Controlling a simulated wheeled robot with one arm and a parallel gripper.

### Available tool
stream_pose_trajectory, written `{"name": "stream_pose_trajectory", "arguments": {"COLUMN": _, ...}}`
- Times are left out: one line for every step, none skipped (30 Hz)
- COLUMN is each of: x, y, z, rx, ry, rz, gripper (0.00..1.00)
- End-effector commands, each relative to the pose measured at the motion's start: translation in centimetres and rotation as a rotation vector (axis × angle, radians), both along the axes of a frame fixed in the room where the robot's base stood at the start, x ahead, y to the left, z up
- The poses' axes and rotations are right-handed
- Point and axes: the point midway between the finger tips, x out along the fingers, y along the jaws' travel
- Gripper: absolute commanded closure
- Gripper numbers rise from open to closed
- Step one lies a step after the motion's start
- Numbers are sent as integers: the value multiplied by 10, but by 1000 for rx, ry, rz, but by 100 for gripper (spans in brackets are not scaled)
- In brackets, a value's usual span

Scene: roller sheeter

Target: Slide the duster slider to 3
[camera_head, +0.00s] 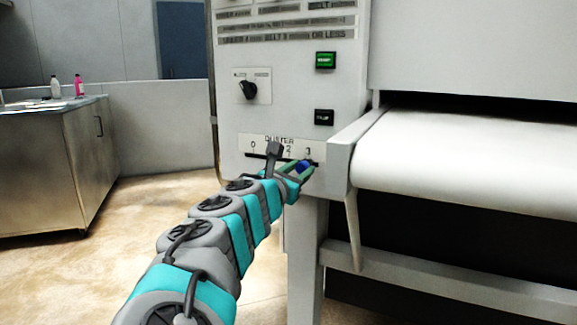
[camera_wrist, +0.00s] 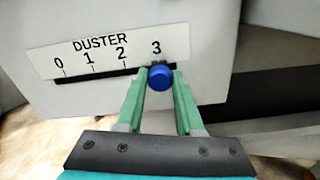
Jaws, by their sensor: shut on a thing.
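The duster slider is a round blue knob (camera_wrist: 160,77) on a dark slot (camera_wrist: 95,75) below a white label plate (camera_wrist: 60,55) marked DUSTER with 0, 1, 2 and 3. In the wrist view the knob sits just under the 3 mark, at the right end of the slot. My gripper (camera_wrist: 160,80) is shut on the knob, one green finger on each side. In the head view the blue knob (camera_head: 303,166) shows between the fingers of my gripper (camera_head: 299,170), and my wrist hides part of the label.
A green button (camera_head: 325,60), a black button (camera_head: 323,117) and a rotary switch (camera_head: 249,90) are on the panel above. The white belt (camera_head: 470,150) is to the right. A metal cabinet (camera_head: 60,165) stands at the left, with open floor before it.

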Motion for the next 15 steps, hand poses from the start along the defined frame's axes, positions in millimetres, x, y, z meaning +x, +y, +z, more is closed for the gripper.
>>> {"name": "stream_pose_trajectory", "arguments": {"x": -1, "y": -2, "z": 1, "rx": 0, "ry": -1, "rz": -1, "gripper": 100}}
{"name": "stream_pose_trajectory", "arguments": {"x": -2, "y": -2, "z": 1, "rx": 0, "ry": -1, "rz": 0, "gripper": 100}}
{"name": "stream_pose_trajectory", "arguments": {"x": -2, "y": -3, "z": 1, "rx": 0, "ry": -1, "rz": 0, "gripper": 100}}
{"name": "stream_pose_trajectory", "arguments": {"x": -2, "y": -4, "z": 0, "rx": 0, "ry": -1, "rz": -1, "gripper": 100}}
{"name": "stream_pose_trajectory", "arguments": {"x": -2, "y": -4, "z": 0, "rx": 0, "ry": -1, "rz": -1, "gripper": 100}}
{"name": "stream_pose_trajectory", "arguments": {"x": -2, "y": -4, "z": 0, "rx": 0, "ry": 0, "rz": -2, "gripper": 100}}
{"name": "stream_pose_trajectory", "arguments": {"x": -2, "y": -4, "z": 0, "rx": 0, "ry": 0, "rz": -2, "gripper": 100}}
{"name": "stream_pose_trajectory", "arguments": {"x": -2, "y": -5, "z": 0, "rx": 1, "ry": -1, "rz": -3, "gripper": 100}}
{"name": "stream_pose_trajectory", "arguments": {"x": -2, "y": -5, "z": 0, "rx": 1, "ry": -1, "rz": -3, "gripper": 100}}
{"name": "stream_pose_trajectory", "arguments": {"x": -3, "y": -5, "z": 0, "rx": 1, "ry": -1, "rz": -4, "gripper": 100}}
{"name": "stream_pose_trajectory", "arguments": {"x": -3, "y": -5, "z": 0, "rx": 1, "ry": 0, "rz": -5, "gripper": 100}}
{"name": "stream_pose_trajectory", "arguments": {"x": -3, "y": -6, "z": 0, "rx": 1, "ry": 0, "rz": -5, "gripper": 100}}
{"name": "stream_pose_trajectory", "arguments": {"x": -3, "y": -6, "z": 0, "rx": 1, "ry": 0, "rz": -6, "gripper": 100}}
{"name": "stream_pose_trajectory", "arguments": {"x": -3, "y": -6, "z": 0, "rx": 1, "ry": 0, "rz": -6, "gripper": 61}}
{"name": "stream_pose_trajectory", "arguments": {"x": -3, "y": -6, "z": 0, "rx": 1, "ry": 0, "rz": -7, "gripper": 57}}
